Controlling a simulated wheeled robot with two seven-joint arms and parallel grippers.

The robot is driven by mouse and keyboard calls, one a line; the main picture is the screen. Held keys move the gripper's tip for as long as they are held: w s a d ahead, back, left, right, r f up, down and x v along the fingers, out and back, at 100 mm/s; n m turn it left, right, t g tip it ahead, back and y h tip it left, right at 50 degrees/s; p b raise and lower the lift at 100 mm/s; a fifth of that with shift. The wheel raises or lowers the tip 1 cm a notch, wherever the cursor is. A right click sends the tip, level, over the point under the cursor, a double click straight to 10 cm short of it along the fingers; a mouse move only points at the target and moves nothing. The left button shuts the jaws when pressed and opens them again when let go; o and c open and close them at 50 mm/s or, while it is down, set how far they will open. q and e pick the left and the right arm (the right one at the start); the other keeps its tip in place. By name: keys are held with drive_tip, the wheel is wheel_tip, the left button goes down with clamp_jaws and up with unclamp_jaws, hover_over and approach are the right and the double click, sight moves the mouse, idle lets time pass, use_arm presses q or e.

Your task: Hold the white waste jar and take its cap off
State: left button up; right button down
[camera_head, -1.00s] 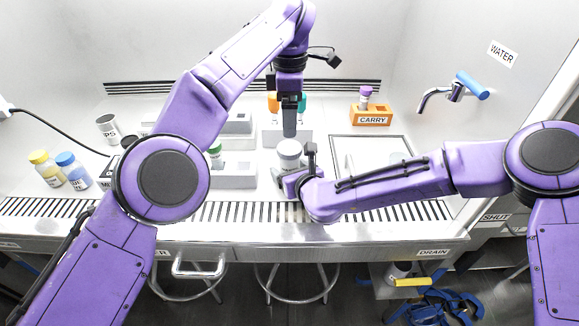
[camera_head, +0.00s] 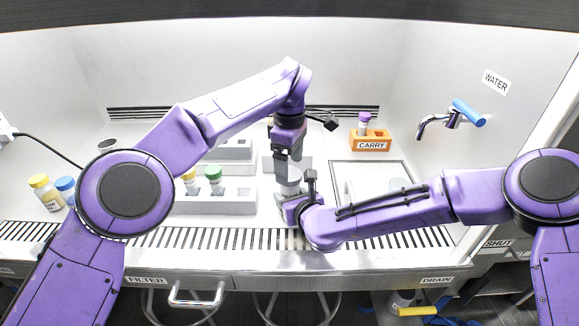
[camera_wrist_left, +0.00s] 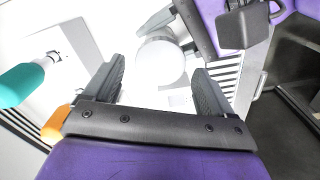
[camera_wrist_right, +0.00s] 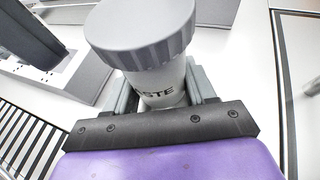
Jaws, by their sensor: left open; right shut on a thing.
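The white waste jar (camera_wrist_right: 160,92) stands upright on the bench with part of its label showing in the right wrist view. Its grey-white ridged cap (camera_wrist_right: 142,28) sits on top of it. In the head view the jar (camera_head: 288,186) is partly hidden by my grippers. My right gripper (camera_wrist_right: 155,100) is shut around the jar body, below the cap. My left gripper (camera_wrist_left: 158,85) is open and points down above the jar, with the round cap (camera_wrist_left: 160,62) between and beyond its fingertips in the left wrist view. The left fingers do not appear to touch the cap.
An orange CARRY rack (camera_head: 370,140) with a purple-capped tube stands at the back right. A grey rack (camera_head: 215,197) with green- and yellow-capped bottles is left of the jar. Yellow- and blue-capped bottles stand far left. A blue-handled water tap (camera_head: 455,113) is on the right wall.

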use_arm(q)
drive_tip(key=shift+f, duration=1.05)
drive_tip(key=c, duration=1.1)
drive_tip(key=n, duration=1.3)
drive_tip(key=shift+n, duration=0.3)
drive_tip(key=n, duration=0.5)
drive_tip(key=shift+n, duration=0.4)
drive_tip(key=n, duration=1.2)
drive_tip(key=shift+r, duration=0.1)
drive_tip(key=n, duration=0.4)
drive_tip(key=shift+n, duration=0.4)
use_arm(e)
drive_tip(key=shift+s, duration=0.1)
use_arm(q)
drive_tip(key=shift+r, duration=0.15)
drive_tip(key=shift+r, duration=1)
